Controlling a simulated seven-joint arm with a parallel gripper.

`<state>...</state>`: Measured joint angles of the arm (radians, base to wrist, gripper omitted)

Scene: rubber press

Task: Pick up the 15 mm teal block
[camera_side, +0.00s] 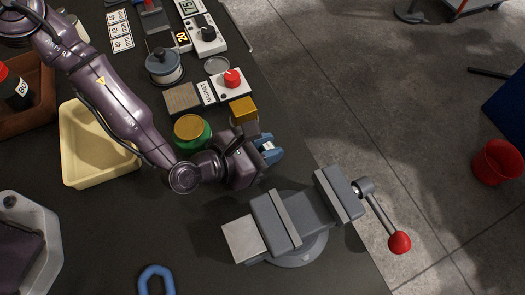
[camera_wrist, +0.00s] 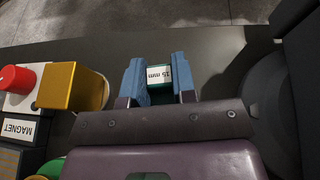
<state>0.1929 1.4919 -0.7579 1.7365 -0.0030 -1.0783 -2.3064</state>
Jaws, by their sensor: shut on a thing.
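The teal block (camera_wrist: 159,89), with a white "15 mm" label on its upper face, sits between the two blue fingers of my gripper (camera_wrist: 159,80) in the wrist view. My gripper is shut on it, a finger touching each side. In the side view my gripper (camera_side: 267,151) is near the table's right edge, and only a small pale part of the block (camera_side: 267,146) shows between the fingers. I cannot tell whether the block rests on the table or is held above it.
A gold block (camera_side: 243,109) stands close beside my gripper, by the magnet box with a red knob (camera_side: 232,79). A green-sided round container (camera_side: 192,132) is to the left. A grey vise (camera_side: 290,218) with a red-ended handle is in front. A cream tray (camera_side: 70,170) lies further left.

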